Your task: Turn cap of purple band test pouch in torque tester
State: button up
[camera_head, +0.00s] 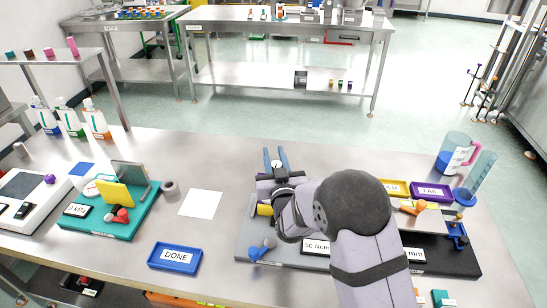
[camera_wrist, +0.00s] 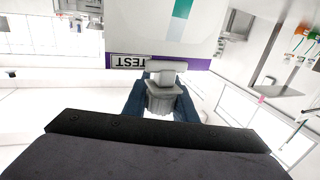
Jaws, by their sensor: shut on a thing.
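In the wrist view my gripper (camera_wrist: 161,100) has its dark blue fingers on both sides of a grey ribbed cap (camera_wrist: 163,92) and is shut on it. Beyond the cap is the pouch (camera_wrist: 168,25), pale with a purple band (camera_wrist: 200,56) and an upside-down TEST label (camera_wrist: 131,61). In the head view my arm covers the pouch, the cap and much of the torque tester. Whether the cap has turned cannot be told.
A blue DONE tray (camera_head: 175,256) and white sheet (camera_head: 201,204) lie left of the tester. A teal-based device (camera_head: 110,235) stands further left. A purple LAB tray (camera_head: 431,191) and a pink-handled jug (camera_head: 455,152) are at the right. Bare table surrounds the sheet.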

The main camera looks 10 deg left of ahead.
jog(key=o, duration=1.1)
jog(key=shift+c, duration=0.2)
jog(key=shift+s, duration=0.1)
jog(key=b+v, duration=0.2)
jog(key=v, duration=0.5)
jog(key=shift+s+d, duration=0.1)
